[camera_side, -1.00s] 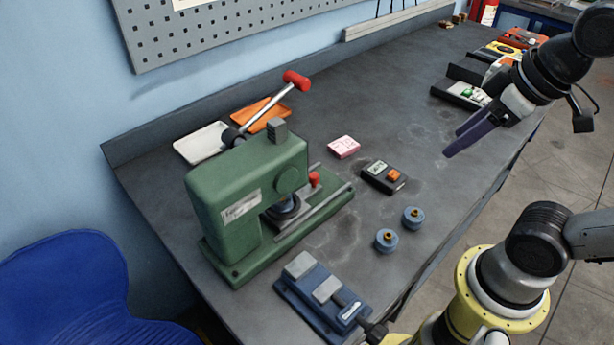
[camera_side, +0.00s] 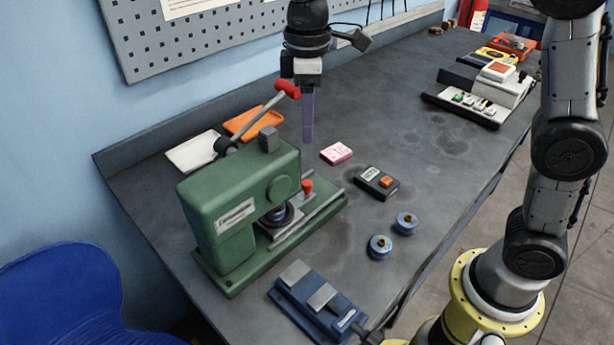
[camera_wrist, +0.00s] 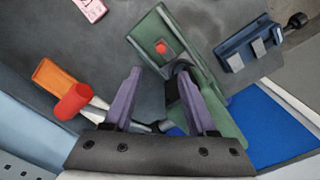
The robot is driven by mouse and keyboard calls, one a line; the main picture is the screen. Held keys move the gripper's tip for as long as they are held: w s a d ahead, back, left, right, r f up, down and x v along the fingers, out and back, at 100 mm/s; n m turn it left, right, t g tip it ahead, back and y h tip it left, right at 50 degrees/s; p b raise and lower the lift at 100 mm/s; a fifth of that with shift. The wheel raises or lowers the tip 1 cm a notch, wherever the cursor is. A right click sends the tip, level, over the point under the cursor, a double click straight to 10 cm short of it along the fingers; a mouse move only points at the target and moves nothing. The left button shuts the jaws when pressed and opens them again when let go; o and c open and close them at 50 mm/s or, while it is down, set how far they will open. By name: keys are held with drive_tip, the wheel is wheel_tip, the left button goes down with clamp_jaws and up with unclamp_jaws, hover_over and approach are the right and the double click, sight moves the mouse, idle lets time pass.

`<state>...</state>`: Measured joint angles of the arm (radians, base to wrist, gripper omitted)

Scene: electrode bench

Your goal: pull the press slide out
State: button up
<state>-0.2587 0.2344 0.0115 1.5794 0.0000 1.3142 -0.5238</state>
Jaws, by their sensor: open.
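The green press (camera_side: 235,205) stands on the bench at the left in the side view, with its lever (camera_side: 262,115) tilted up to a red knob. Its slide (camera_side: 305,210) is a pale metal plate with rails under the ram, and a small red knob (camera_side: 307,187) stands up from it. In the wrist view the green press (camera_wrist: 222,118) and the slide's red knob (camera_wrist: 161,48) show beyond the fingers. My gripper (camera_side: 307,138) points down above and behind the press, apart from the slide. Its purple fingers (camera_wrist: 155,80) are spread and empty.
The lever's big red knob (camera_side: 287,88) is close to my gripper. An orange tray (camera_side: 250,123) and a white tray (camera_side: 194,151) lie behind the press. A black meter (camera_side: 377,183), a pink pad (camera_side: 336,153) and a blue device (camera_side: 317,298) stand around it.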

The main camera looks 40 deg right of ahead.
sight(307, 183)
wheel_tip(307, 183, down, 14)
drive_tip(key=shift+r, duration=0.1)
idle(0.5)
clamp_jaws()
idle(1.3)
